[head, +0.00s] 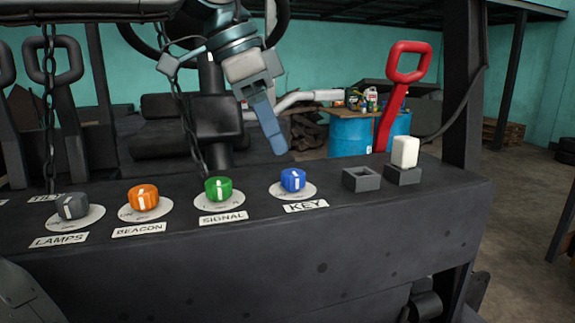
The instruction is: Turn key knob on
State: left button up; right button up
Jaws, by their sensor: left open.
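The blue key knob (293,180) sits on a round pale plate on the dark panel, behind the KEY label (305,206). A white mark shows on its front face, but I cannot read its setting. My left gripper (279,148) hangs from the top centre with its fingers pointing down, just above and slightly left of the knob, apart from it. It is seen nearly edge-on and is open, with nothing held in it. My right gripper is not in view.
A green signal knob (218,189), an orange beacon knob (143,197) and a grey lamps knob (72,206) stand to the left. An empty square socket (361,180) and a white rocker (405,152) are to the right. A red lever (388,117) rises behind.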

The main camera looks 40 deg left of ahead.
aim_at(291, 172)
pick_arm(q)
jog(key=x, duration=0.4)
jog(key=shift+w+a+f, duration=0.15)
jog(key=shift+w+f, duration=0.15)
jog(key=shift+w, duration=0.05)
jog(key=shift+w+d+f+p, duration=0.2)
jog(key=shift+f+p, duration=0.15)
jog(key=shift+f, duration=0.35)
jog(key=c, duration=0.8)
jog(key=shift+c, duration=1)
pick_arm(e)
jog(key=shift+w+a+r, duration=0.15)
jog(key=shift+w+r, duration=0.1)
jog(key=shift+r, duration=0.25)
